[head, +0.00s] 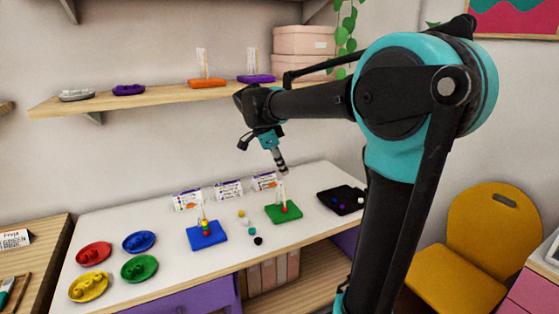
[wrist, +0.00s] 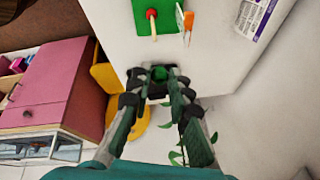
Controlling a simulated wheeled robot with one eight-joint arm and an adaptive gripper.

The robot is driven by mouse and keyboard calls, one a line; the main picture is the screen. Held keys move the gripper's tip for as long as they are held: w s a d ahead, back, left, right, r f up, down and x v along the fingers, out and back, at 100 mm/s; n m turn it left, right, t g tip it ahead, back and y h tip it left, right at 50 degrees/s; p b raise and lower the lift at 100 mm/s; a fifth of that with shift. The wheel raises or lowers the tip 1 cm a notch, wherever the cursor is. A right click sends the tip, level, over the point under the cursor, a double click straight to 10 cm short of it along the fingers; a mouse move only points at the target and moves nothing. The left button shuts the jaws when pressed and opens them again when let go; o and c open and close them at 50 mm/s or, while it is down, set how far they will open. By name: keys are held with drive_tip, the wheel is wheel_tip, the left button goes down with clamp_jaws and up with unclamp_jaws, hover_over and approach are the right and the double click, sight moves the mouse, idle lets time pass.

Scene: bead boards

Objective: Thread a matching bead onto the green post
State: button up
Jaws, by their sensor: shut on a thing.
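My gripper (head: 283,170) is above the green board (head: 276,216) on the white table. In the wrist view my gripper (wrist: 157,84) is shut on a green bead (wrist: 158,73), held between the fingertips. The green board also shows at the top of the wrist view (wrist: 142,26), ahead of the bead and apart from it. Pale thin posts (head: 281,192) stand on this board, with a red bead (head: 284,209) low down. I cannot tell a green colour on any post.
A blue board (head: 207,240) with stacked beads stands left of the green board. Loose beads (head: 241,213) lie between the boards. A black tray (head: 342,206) with beads is at the right. Several coloured plates (head: 93,253) fill the left. Cards (head: 228,188) stand behind the boards.

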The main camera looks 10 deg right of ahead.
drive_tip(key=shift+f, duration=2.45)
drive_tip(key=shift+f, duration=1.3)
drive_tip(key=shift+f, duration=0.3)
drive_tip(key=o, duration=0.8)
drive_tip(key=shift+o, duration=0.2)
drive_tip(key=v, duration=1.2)
